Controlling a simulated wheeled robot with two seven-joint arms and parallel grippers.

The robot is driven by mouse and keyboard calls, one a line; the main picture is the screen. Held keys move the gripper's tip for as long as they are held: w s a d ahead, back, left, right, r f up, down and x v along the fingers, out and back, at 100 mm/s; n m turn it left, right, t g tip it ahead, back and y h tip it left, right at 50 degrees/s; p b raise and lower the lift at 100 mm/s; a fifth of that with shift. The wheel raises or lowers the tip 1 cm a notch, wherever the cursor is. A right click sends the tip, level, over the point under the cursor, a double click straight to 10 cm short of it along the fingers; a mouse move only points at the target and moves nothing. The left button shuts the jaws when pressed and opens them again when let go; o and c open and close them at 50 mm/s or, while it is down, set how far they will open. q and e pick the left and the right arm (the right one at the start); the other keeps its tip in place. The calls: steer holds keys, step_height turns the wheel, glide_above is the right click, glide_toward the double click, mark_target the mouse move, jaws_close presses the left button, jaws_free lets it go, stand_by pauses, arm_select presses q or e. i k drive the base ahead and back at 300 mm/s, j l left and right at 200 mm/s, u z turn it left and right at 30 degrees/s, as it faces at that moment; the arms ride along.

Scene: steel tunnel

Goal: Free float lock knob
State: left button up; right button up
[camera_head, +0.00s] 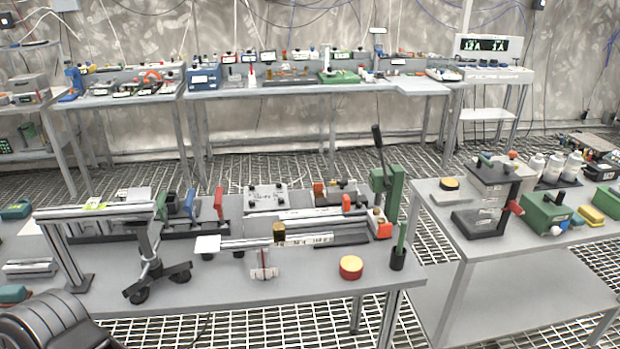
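I cannot tell for sure which part is the float lock knob. A brass-coloured knob-like block (279,232) sits at the end of a flat silver bar (306,239) on the near bench (215,290). A round red-and-yellow knob-like piece (351,267) stands on the bench's front right part. A green lever press (386,190) with a black handle stands at the bench's right end. Neither of my grippers shows in the head view. Nothing is seen being touched or held.
A silver rail frame (100,211) with black feet stands on the bench's left. Coloured upright handles (189,203) stand behind it. A right-hand table (440,192) carries a grey device (490,195) and a green box (546,212). Crowded benches line the back wall. The floor is open grating (290,170).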

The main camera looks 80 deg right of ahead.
mark_target(509, 167)
steer(key=z, duration=3.9)
